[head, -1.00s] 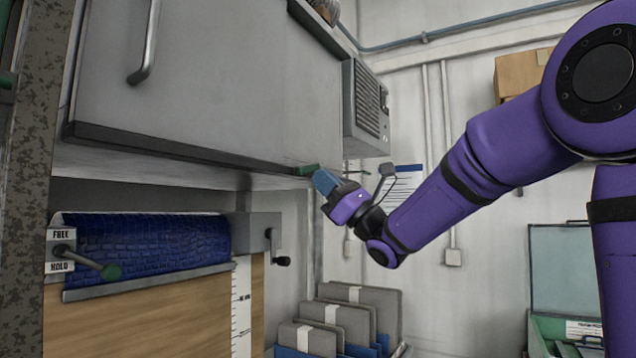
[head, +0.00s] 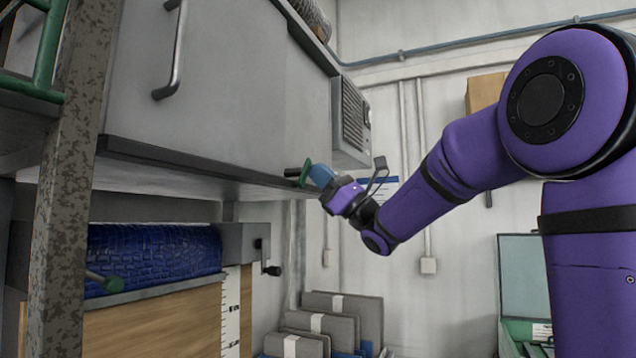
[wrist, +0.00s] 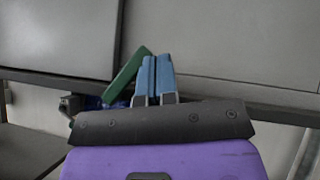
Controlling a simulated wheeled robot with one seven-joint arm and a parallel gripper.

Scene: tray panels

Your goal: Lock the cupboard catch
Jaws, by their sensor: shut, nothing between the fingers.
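The cupboard (head: 225,90) is a grey wall unit with a bar handle (head: 176,55) on its front. Its catch, a green lever (head: 304,173) on a dark mount, is at the lower right edge and stands steeply slanted. The lever also shows in the wrist view (wrist: 126,76), tilted with its top toward the right. My gripper (head: 322,175) is just right of the lever. Its blue fingers (wrist: 155,78) are closed together with nothing between them. The lever lies right beside the left finger; I cannot tell whether they touch.
A blue roll (head: 150,258) with another green-knobbed lever (head: 105,281) is below the cupboard. A speckled post (head: 68,190) stands at left. Grey folders (head: 325,325) stand below; the space beneath my gripper is open.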

